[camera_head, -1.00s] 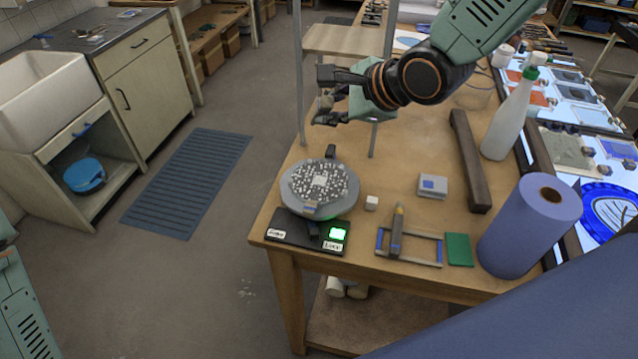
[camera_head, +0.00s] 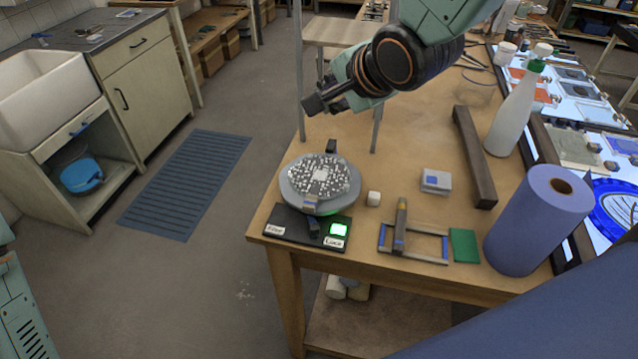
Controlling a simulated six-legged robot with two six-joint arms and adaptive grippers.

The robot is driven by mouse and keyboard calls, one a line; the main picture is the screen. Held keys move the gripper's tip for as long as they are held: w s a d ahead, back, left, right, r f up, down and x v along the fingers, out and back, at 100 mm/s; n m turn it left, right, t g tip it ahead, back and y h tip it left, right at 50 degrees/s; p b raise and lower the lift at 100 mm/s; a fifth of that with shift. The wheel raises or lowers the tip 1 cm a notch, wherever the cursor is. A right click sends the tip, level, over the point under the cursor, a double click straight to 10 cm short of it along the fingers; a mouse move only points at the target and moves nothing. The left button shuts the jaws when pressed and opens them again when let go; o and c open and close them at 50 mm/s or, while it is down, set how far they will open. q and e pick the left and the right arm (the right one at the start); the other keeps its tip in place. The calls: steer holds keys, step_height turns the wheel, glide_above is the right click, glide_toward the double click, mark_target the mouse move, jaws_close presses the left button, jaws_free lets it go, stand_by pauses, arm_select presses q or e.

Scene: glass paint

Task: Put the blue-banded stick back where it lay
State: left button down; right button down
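A short grey stick (camera_head: 400,222) with a brownish upper end and a blue band near its lower end lies across a small rack (camera_head: 426,259) with blue-marked sides, at the table's front edge. My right gripper (camera_head: 322,102) is up and to the left of the stick, over the table's far left part and well apart from it. I see its fingers nearly edge-on, so I cannot tell whether it is open. Nothing shows clearly held in it. My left gripper is not in view.
A round plate with pale granules (camera_head: 320,181) sits on a black scale (camera_head: 283,222) left of the rack.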

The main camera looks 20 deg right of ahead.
steer(key=shift+d+f+n+b, duration=0.1)
steer(key=shift+n+b, duration=0.25)
steer(key=shift+n, duration=0.15)
steer(key=n+t+h+b, duration=0.1)
steer(key=n+b, duration=0.3)
steer(key=shift+f+h, duration=0.1)
steer(key=shift+h, duration=0.3)
steer(key=shift+n+t+b, duration=0.3)
steer(key=shift+n+b, duration=0.2)
steer(key=shift+n, duration=0.1)
steer(key=shift+n+b, duration=0.3)
steer(key=shift+w+d+n+t+h+b, duration=0.1)
steer(key=shift+n+t+h+b, duration=0.2)
steer(key=shift+n+b, duration=0.15)
steer(key=shift+n, duration=0.45)
steer(key=n, duration=0.1)
steer(key=n+t, duration=0.1)
steer(key=n, duration=0.1)
steer(key=shift+a+r+h+b, duration=0.2)
steer(key=shift+a+h+b, duration=0.1)
steer(key=shift+b, duration=0.05)
steer(key=shift+n, duration=0.4)
steer(key=shift+d+n+t+b, duration=0.3)
steer(key=shift+n+t, duration=0.1)
steer(key=shift+n, duration=0.1)
steer(key=shift+a+r, duration=0.15)
steer(key=shift+a, duration=0.1)
